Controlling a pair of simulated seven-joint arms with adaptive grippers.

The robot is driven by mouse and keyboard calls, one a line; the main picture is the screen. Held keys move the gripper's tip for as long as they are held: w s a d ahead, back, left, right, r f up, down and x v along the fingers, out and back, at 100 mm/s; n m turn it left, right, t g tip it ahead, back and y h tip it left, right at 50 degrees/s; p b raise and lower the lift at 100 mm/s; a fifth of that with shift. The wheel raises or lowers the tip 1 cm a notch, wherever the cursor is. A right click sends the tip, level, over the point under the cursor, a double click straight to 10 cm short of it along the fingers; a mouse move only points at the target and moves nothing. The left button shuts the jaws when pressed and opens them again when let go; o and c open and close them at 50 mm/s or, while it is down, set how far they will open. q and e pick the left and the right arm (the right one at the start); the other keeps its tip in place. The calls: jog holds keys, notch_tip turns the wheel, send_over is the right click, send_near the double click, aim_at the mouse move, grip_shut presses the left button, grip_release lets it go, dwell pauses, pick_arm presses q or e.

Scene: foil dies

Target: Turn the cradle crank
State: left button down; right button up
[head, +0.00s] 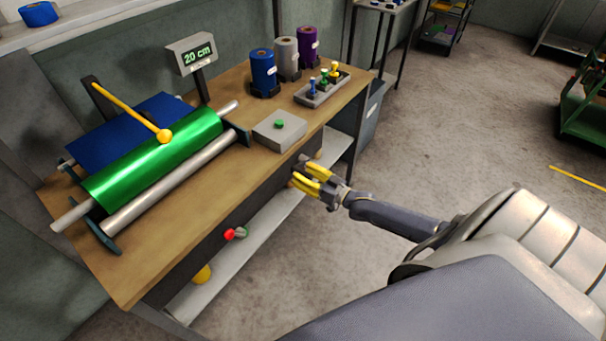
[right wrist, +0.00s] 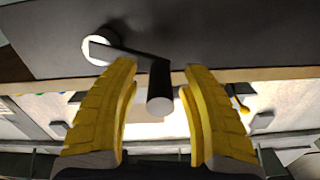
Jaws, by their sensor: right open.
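A crank with a pale round hub (right wrist: 98,48), a short grey arm and a dark handle (right wrist: 160,85) with a light end shows in the right wrist view. It is mounted on the dark front face of the bench. My right gripper (head: 304,181) is at that front face in the head view, its yellow fingers open. In the right wrist view the handle lies between the two fingers (right wrist: 160,110), with gaps beside it; they are not closed on it. The crank is mostly hidden by the gripper in the head view. A green foil roll (head: 150,160) lies on the cradle's metal rollers (head: 165,187). My left gripper is not in view.
A red knob (head: 229,234) sticks out of the bench front, left of the gripper. On the bench top (head: 225,190) are a grey box with a green button (head: 280,128), a tray of small pegs (head: 322,90) and a "20 cm" display (head: 193,54).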

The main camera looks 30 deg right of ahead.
jog(key=shift+o, duration=0.2)
grip_shut()
dwell(0.4)
